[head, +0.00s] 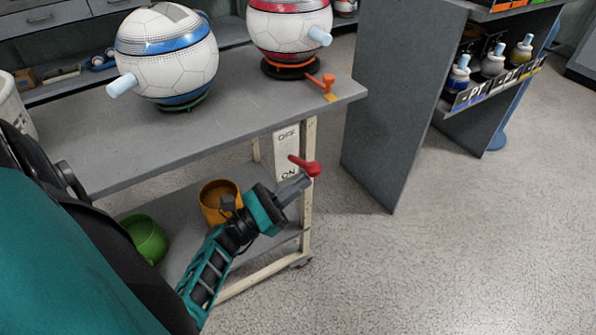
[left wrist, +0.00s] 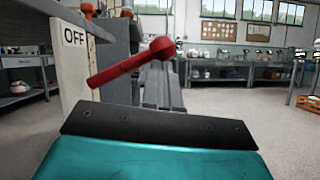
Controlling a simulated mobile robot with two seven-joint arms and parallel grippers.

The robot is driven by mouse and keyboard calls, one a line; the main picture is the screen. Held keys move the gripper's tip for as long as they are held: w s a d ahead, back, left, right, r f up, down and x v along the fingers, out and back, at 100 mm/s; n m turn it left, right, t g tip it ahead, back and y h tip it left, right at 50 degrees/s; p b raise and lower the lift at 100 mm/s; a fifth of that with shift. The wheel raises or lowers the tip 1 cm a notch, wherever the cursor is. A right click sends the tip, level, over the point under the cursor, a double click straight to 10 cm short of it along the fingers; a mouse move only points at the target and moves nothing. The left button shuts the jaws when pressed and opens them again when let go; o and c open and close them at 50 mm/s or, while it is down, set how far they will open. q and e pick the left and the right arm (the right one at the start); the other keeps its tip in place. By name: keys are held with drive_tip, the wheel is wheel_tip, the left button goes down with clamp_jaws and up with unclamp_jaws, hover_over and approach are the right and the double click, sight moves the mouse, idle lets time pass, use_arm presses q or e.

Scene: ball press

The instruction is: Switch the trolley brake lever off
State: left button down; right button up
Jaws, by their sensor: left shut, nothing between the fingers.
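The trolley (head: 122,158) has a grey top and cream legs. On its near right leg is a white panel (head: 286,145) marked OFF at the top and ON below; the OFF label also shows in the left wrist view (left wrist: 74,37). The red brake lever (head: 305,165) sticks out from the panel, between the labels and nearer ON. In the left wrist view the lever (left wrist: 130,65) slants up to its round knob. My left gripper (head: 302,182) is shut and empty, its fingertips just under the knob; I cannot tell whether they touch. My right gripper is not in view.
Two white balls (head: 168,60) (head: 285,35) sit on stands on the trolley top, beside an orange handle (head: 328,82). A grey rack (head: 395,90) stands to the right. Open floor lies in front.

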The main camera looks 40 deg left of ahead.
use_arm(q)
drive_tip(key=shift+r, duration=0.15)
drive_tip(key=b+v, duration=0.1)
drive_tip(key=v, duration=1.2)
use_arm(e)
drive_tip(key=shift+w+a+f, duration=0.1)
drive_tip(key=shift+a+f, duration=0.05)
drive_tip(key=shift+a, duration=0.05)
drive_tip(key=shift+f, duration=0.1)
